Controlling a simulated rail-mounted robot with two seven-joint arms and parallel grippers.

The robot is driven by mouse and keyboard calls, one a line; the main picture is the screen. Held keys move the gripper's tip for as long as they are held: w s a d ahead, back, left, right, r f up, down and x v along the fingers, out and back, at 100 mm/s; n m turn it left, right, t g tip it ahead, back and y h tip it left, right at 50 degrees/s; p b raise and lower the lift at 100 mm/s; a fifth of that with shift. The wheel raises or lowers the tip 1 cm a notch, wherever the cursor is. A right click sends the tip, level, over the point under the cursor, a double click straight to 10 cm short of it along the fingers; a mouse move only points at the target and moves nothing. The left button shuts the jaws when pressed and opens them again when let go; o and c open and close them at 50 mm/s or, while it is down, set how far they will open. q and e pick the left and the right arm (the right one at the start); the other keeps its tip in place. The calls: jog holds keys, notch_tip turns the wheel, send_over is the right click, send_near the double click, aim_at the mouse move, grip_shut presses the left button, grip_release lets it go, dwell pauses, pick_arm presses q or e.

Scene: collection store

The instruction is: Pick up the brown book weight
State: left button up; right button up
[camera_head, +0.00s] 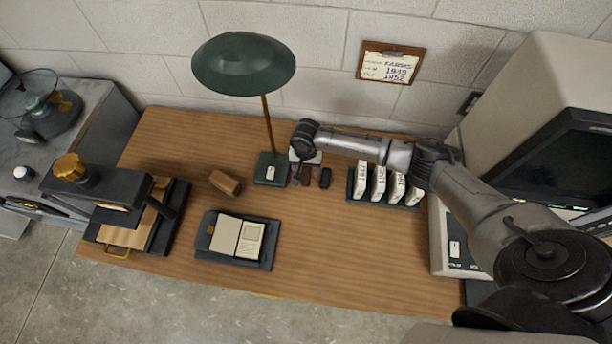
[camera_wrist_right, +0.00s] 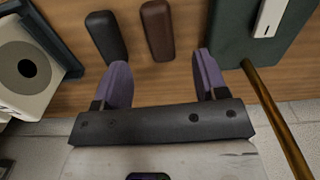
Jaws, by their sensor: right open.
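The brown book weight (camera_wrist_right: 157,30) is a small dark brown rounded bar on the desk. In the right wrist view it lies just beyond my right gripper (camera_wrist_right: 162,62), in line with the gap between its two purple fingers. The fingers are apart with nothing between them. In the head view the brown weight (camera_head: 305,174) shows small beside the lamp base, partly covered by my right gripper (camera_head: 299,172). A similar black weight (camera_wrist_right: 105,36) lies to its left in the wrist view, and at its right in the head view (camera_head: 326,178). My left gripper is not in view.
The green lamp base (camera_wrist_right: 250,30) stands close beside the brown weight, with its brass stem (camera_head: 267,125) rising nearby. A rack of numbered white cards (camera_head: 387,201) is to the right. A larger brown block (camera_head: 225,182) and an open book on a dark tray (camera_head: 212,254) are left.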

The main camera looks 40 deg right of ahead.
aim_at(306, 175)
jog(key=shift+s+a+f+b, duration=0.1)
jog(key=shift+f+b, duration=0.25)
jog(key=shift+f, duration=1.3)
jog(key=shift+s+a+f+b, duration=0.1)
jog(key=shift+f+b, duration=0.2)
jog(key=shift+f, duration=1.3)
jog(key=c, duration=1.2)
